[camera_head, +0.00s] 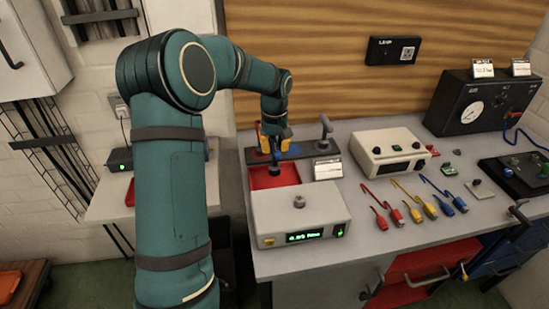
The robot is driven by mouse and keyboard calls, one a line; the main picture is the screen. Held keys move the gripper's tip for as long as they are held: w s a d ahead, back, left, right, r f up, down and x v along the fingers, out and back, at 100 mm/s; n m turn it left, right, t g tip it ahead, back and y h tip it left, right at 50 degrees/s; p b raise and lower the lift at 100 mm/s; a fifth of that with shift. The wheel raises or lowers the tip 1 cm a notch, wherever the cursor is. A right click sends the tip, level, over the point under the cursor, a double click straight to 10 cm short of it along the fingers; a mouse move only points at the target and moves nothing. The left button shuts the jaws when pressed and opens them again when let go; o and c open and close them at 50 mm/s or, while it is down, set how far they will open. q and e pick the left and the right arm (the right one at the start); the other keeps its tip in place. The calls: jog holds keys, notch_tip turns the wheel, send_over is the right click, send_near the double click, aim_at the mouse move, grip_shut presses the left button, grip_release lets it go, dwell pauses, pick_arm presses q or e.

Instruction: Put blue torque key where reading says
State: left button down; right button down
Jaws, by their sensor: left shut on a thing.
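My left arm reaches in from the left, and its gripper (276,143) is above the back of the bench. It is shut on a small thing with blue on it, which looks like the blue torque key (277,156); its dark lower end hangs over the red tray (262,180). The fingers are too small to make out well. A dark rack (300,150) with a grey T-shaped key (326,128) stands right behind the tray. A white meter (272,222) has a lit green display (305,237), whose digits are hard to read. My right gripper is not in view.
A beige instrument box (390,151) stands right of the rack. Red, yellow and blue leads (417,200) lie before it. A black gauge box (482,102) stands at the back right. A side table (105,203) is at left.

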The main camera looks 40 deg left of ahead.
aim_at(275, 166)
pick_arm(q)
jog(key=shift+f, duration=1.8)
jog(key=shift+f+b, duration=0.15)
jog(key=shift+b, duration=0.15)
jog(key=c, duration=1)
grip_release()
notch_tip(275, 166, up, 12)
jog(key=shift+r+p, duration=0.15)
jog(key=shift+p, duration=0.9)
jog(key=shift+a, duration=0.1)
